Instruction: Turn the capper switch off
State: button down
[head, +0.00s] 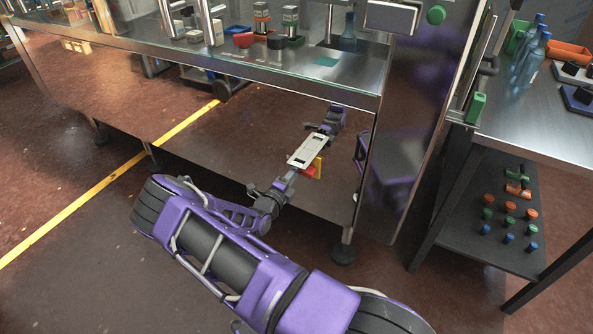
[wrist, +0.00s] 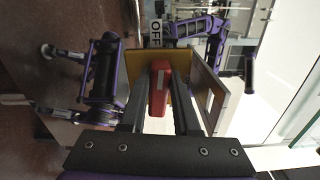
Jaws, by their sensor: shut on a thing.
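The capper switch has a red handle (wrist: 160,88) on a yellow plate (wrist: 134,66); the red handle (head: 308,172) and yellow plate (head: 319,164) also show in the head view, low on the machine's front panel. My gripper (wrist: 161,75) has a finger on each side of the handle and is shut on it. In the wrist view the handle runs nearly up and down, its upper end towards an OFF label (wrist: 155,33). A pale metal plate with holes (head: 310,151) stands out beside the switch and partly hides my gripper (head: 297,172) in the head view.
The shiny machine panel (head: 235,125) mirrors my arm. The machine's worktop (head: 300,77) overhangs above. A support foot (head: 343,254) stands right of my gripper. A side table (head: 535,130) with blue bottles (head: 528,62) stands at the right. The floor at left is open, crossed by a yellow line.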

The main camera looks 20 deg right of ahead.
jog(key=shift+f+n, duration=0.15)
jog(key=shift+n, duration=0.35)
dwell(0.3)
jog(key=c, duration=0.6)
grip_release()
jog(key=shift+c, duration=0.2)
jog(key=shift+s+a, duration=0.1)
jog(key=p+v, duration=0.1)
jog(key=v, duration=1.6)
jog(key=shift+s+a, duration=0.1)
